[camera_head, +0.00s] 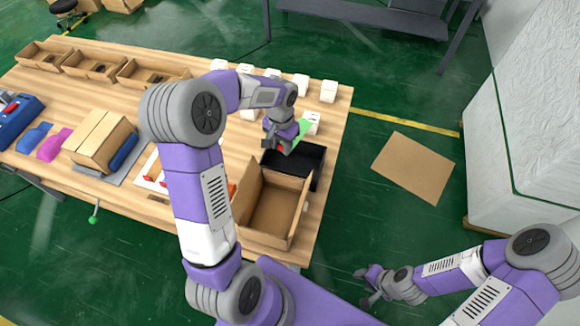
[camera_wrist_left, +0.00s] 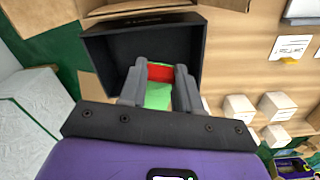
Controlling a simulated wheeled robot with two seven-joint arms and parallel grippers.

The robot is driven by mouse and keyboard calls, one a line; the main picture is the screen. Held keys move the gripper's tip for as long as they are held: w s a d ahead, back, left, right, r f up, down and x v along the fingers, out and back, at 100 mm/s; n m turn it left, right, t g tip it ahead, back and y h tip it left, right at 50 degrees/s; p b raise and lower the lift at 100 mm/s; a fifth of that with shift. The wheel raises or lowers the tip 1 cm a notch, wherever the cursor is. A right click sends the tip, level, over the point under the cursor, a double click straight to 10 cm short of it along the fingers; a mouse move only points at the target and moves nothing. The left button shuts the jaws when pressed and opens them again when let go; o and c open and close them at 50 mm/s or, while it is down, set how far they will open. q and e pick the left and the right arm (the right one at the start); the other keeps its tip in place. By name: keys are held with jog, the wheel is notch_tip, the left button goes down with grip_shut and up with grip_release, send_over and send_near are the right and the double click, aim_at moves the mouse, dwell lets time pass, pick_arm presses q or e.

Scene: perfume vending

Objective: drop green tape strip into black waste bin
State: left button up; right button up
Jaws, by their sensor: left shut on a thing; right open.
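The green tape strip (camera_wrist_left: 157,97) is between the fingers of my left gripper (camera_wrist_left: 160,75) in the left wrist view, with a red part at the fingertips. In the head view the green strip (camera_head: 303,128) shows beside my left gripper (camera_head: 282,145), which is shut on it. The black waste bin (camera_head: 310,163) stands near the right edge of the table. In the left wrist view the open black bin (camera_wrist_left: 102,60) lies beyond my fingertips, and the strip is over its opening. My right gripper (camera_head: 369,286) is open and empty, low over the floor at right.
An open cardboard box (camera_head: 249,208) stands directly in front of the bin. Several white boxes (camera_head: 329,90) stand behind it on the wooden table (camera_head: 333,125). Cardboard trays (camera_head: 150,73) line the far left. A flat cardboard sheet (camera_head: 414,166) lies on the green floor.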

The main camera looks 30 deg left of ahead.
pick_arm(q)
jog(key=shift+f, duration=0.55)
jog(key=o, duration=0.9)
jog(key=shift+r, duration=0.1)
notch_tip(320, 180, up, 8)
jog(key=shift+f+p, duration=0.2)
jog(key=shift+p, duration=0.25)
